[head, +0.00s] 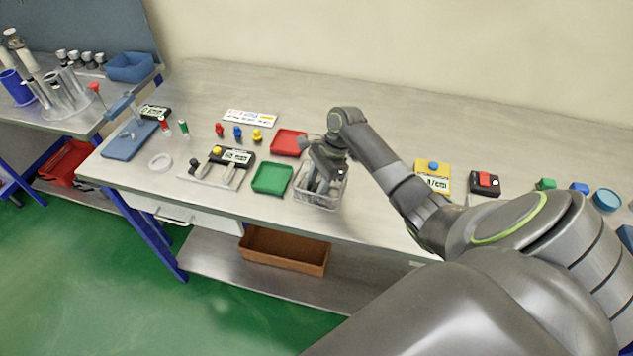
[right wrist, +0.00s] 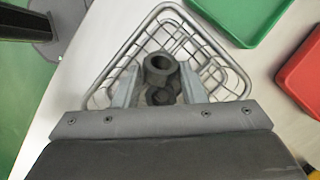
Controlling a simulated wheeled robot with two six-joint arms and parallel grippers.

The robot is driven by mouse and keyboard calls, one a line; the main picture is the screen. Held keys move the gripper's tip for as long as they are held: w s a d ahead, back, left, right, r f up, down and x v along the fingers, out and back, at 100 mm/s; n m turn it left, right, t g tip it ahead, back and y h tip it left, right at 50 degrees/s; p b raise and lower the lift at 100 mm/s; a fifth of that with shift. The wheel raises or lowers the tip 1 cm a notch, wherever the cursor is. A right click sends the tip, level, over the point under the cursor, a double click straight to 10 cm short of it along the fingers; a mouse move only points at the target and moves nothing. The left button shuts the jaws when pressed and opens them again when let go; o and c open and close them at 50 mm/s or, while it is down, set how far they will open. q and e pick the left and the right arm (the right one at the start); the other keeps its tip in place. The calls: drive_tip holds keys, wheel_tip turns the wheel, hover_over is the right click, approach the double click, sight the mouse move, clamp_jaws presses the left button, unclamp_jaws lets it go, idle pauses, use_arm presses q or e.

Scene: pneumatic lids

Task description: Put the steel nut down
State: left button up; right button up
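The wire basket (head: 318,203) stands near the front edge of the bench, and its wire rim also shows in the right wrist view (right wrist: 112,50). My right gripper (head: 322,178) points down into it. In the right wrist view its two fingers (right wrist: 160,82) stand apart, with narrow gaps beside a dark grey ring-shaped piece, which looks like the steel nut (right wrist: 160,64). Another dark round piece lies just below it in the picture. The nut looks low in the basket; its contact with the floor is hidden. In the head view my arm hides the nut. My left gripper is not in view.
A green tray (head: 271,179) and a red tray (head: 288,142) lie left of the basket. A black device with a display (head: 234,156) is further left. A yellow device (head: 432,177) and a black box with a red top (head: 485,184) stand to the right.

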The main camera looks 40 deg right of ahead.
drive_tip(key=shift+r, duration=0.35)
drive_tip(key=b+v, duration=0.2)
drive_tip(key=v, duration=0.9)
drive_tip(key=shift+s+r, duration=0.15)
drive_tip(key=shift+r, duration=0.2)
drive_tip(key=shift+d, duration=0.15)
